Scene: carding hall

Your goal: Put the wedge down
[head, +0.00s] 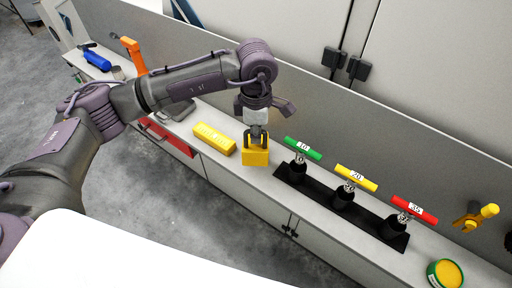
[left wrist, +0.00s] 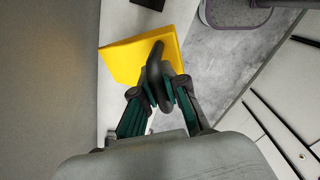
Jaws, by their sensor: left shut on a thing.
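The wedge (head: 255,157) is a yellow block with a dark loop handle (left wrist: 154,65) on it. My left gripper (head: 257,137) is shut on this handle, above the counter (head: 262,194). In the left wrist view, the wedge (left wrist: 128,60) lies just beyond the fingers (left wrist: 162,100), with the handle between them. I cannot tell whether its underside touches the counter. My right gripper is in neither view.
A yellow lettered block (head: 214,138) lies left of the wedge. To the right, a black base (head: 318,197) carries green, yellow and red numbered handles. A round yellow-topped tin (head: 445,273) stands farther right. A grey panel (head: 350,132) rises behind the counter.

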